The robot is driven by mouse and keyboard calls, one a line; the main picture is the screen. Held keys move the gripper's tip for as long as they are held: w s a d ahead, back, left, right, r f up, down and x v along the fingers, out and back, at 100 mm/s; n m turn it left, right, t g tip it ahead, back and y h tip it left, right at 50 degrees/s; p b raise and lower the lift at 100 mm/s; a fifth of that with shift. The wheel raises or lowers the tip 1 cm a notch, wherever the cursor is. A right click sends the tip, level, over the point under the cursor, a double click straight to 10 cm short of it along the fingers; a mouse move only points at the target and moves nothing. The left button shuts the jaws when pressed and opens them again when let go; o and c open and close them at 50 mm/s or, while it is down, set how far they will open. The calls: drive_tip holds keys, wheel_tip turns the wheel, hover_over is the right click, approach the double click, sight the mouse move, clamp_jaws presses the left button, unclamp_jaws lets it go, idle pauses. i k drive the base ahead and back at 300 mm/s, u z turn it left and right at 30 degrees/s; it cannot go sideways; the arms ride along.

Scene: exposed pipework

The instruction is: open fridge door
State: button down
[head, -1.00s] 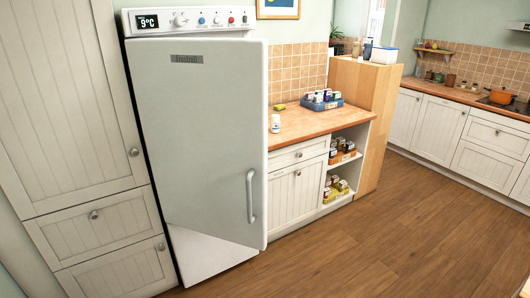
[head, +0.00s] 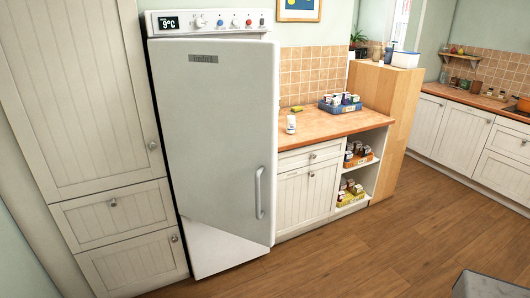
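The fridge (head: 205,22) stands left of centre in the head view, with a control panel on top that reads 9°C. Its tall pale grey door (head: 210,120) looks shut against the body; I cannot rule out a small gap. A vertical bar handle (head: 260,193) is on the door's right side, at lower-middle height, with nothing touching it. My gripper is not in view.
White cupboards and drawers (head: 110,205) adjoin the fridge's left side. The wooden floor (head: 350,250) in front is clear.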

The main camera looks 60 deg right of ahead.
sight(218, 99)
drive_tip(key=u, duration=0.55)
drive_tip(key=k, duration=1.2)
drive_tip(key=z, duration=1.15)
drive_tip(key=i, duration=1)
drive_tip(key=u, duration=0.1)
